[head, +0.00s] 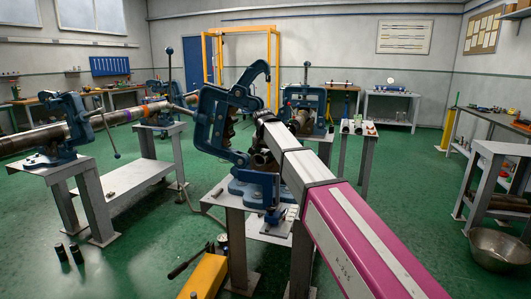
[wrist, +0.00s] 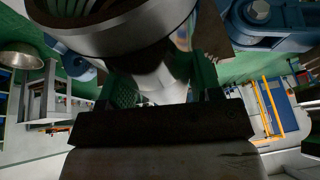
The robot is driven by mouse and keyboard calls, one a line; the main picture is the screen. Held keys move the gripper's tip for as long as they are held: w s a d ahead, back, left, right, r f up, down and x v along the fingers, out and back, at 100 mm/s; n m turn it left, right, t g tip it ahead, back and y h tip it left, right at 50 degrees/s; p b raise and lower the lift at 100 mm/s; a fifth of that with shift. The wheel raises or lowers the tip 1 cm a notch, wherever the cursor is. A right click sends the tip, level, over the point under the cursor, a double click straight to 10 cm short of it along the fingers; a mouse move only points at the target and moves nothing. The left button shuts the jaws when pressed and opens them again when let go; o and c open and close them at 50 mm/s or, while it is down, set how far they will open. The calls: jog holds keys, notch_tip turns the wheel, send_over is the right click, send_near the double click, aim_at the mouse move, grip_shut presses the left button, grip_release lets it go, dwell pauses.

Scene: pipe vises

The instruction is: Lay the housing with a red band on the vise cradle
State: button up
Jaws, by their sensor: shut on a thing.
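My gripper (head: 263,136) is at the middle blue vise (head: 212,120), at the end of my magenta and grey arm. In the wrist view my gripper (wrist: 165,80) is shut on a grey metal housing (wrist: 110,38), whose round open end fills the top of the picture. In the head view a small part of the housing (head: 260,160) shows beside the vise, mostly hidden by my arm. No red band shows on the part in view. The vise's hooked upper arm stands raised. Its cradle is largely hidden, so I cannot tell whether the housing touches it.
A second blue vise (head: 68,125) at left holds a long pipe (head: 35,140). Another vise (head: 303,105) stands behind. A steel bowl (head: 497,248) is on the floor at right. A yellow box (head: 204,277) is low in front.

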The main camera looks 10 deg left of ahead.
jog(key=shift+f, duration=0.4)
dwell(0.3)
jog(key=o, duration=1.6)
jog(key=v, duration=1)
jog(key=shift+s+r, duration=0.15)
jog(key=shift+r, duration=0.2)
